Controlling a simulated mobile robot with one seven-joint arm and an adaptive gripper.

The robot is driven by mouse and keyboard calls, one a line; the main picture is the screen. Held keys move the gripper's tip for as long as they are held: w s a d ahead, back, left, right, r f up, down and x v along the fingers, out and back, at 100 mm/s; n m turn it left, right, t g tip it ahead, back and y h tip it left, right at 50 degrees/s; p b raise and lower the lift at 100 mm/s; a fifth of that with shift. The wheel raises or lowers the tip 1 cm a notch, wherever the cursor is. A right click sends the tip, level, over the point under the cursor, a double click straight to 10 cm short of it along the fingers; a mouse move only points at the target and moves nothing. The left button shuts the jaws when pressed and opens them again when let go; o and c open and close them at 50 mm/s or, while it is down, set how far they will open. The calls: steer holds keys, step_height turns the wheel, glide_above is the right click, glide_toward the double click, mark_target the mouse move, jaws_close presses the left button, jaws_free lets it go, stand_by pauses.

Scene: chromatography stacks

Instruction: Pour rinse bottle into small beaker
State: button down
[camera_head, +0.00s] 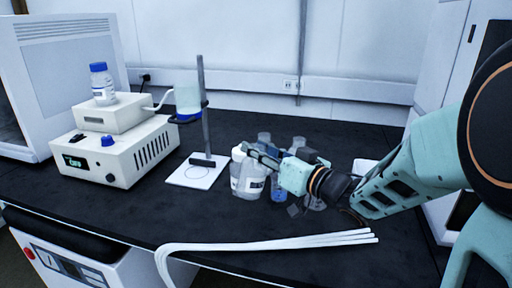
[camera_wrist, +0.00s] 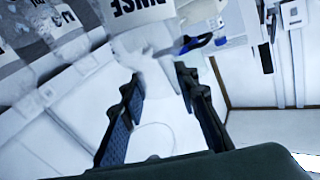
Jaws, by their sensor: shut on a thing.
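The rinse bottle (camera_wrist: 140,12) shows its dark "RINSE" lettering at the top of the wrist view. Its pale narrower part lies between the fingers of my gripper (camera_wrist: 160,85), which is shut on it. In the head view my gripper (camera_head: 256,154) reaches in from the right, at the top of pale translucent bottles (camera_head: 249,182); which of these is the rinse bottle is hard to tell. Behind and beside them stand clear vessels, one with blue liquid (camera_head: 278,189). I cannot tell which is the small beaker.
White tubing (camera_head: 265,243) lies along the front of the dark bench.

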steer(key=shift+w+d+m, duration=0.5)
steer(key=shift+d+m, duration=0.15)
steer(key=shift+m, duration=0.25)
steer(key=shift+s+p, duration=0.1)
steer(key=shift+p, duration=0.2)
steer(key=shift+d, duration=0.1)
steer(key=shift+w+d+f+m+p, duration=0.2)
steer(key=shift+d+m+p, duration=0.1)
steer(key=shift+p, duration=0.1)
steer(key=shift+r, duration=0.1)
steer(key=shift+w+d+m+t+p, duration=0.15)
steer(key=shift+m+t+p, duration=0.2)
steer(key=shift+m, duration=0.25)
steer(key=shift+f, duration=0.2)
